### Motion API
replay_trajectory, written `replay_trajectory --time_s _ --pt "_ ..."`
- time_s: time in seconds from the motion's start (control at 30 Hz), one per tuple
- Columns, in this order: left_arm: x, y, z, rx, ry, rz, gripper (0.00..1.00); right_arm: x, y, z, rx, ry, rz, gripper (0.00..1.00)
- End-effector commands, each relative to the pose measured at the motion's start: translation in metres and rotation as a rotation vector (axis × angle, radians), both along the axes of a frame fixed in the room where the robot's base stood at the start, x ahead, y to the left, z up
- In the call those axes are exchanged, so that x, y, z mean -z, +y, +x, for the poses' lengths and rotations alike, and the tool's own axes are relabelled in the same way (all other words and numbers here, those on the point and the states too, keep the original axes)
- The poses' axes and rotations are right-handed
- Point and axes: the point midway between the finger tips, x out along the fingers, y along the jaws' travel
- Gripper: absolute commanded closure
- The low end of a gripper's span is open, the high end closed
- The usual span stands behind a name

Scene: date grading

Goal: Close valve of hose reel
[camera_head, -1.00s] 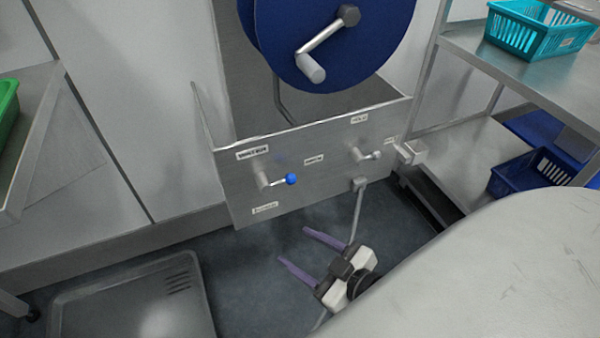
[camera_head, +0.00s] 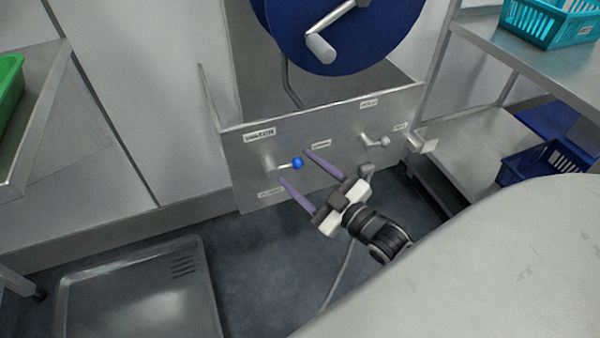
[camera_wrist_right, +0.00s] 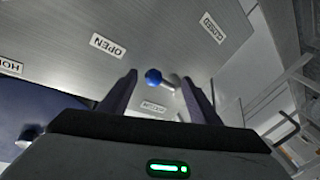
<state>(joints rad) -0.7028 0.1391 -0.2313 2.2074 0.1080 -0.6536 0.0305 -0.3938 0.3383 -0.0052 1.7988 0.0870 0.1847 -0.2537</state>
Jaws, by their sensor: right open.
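The valve handle has a blue ball end (camera_head: 297,162) on a short metal lever and sits on the steel panel (camera_head: 235,150) under a WATER label. The blue ball also shows in the right wrist view (camera_wrist_right: 153,76), between my fingers in the picture, with OPEN (camera_wrist_right: 108,46) and CLOSED labels on the panel. My right gripper (camera_head: 302,168) is open, its two purple fingers pointing at the panel on either side of the ball in the picture. Whether the fingers reach the ball in depth is unclear. My left gripper is out of view.
A blue hose reel (camera_head: 340,35) with a crank handle (camera_head: 322,47) is above the panel. A second, grey-knobbed lever (camera_head: 384,141) is to the right. A steel shelf (camera_head: 520,75) with baskets stands at right; a grey tray (camera_head: 140,300) lies at lower left.

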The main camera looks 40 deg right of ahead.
Motion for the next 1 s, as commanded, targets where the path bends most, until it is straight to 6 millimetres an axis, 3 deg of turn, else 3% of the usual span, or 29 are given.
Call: replay_trajectory --time_s 0.37,0.7,1.0 --pt "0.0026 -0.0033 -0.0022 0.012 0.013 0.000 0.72 -0.0001 0.0012 0.0068 -0.001 0.001 0.001 0.43" --pt "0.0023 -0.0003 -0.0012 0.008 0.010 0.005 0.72 -0.0019 0.0023 0.0068 -0.002 -0.004 0.004 1.00" --pt "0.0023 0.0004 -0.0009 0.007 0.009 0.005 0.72 -0.0047 0.0054 0.0074 -0.008 -0.012 0.011 1.00"
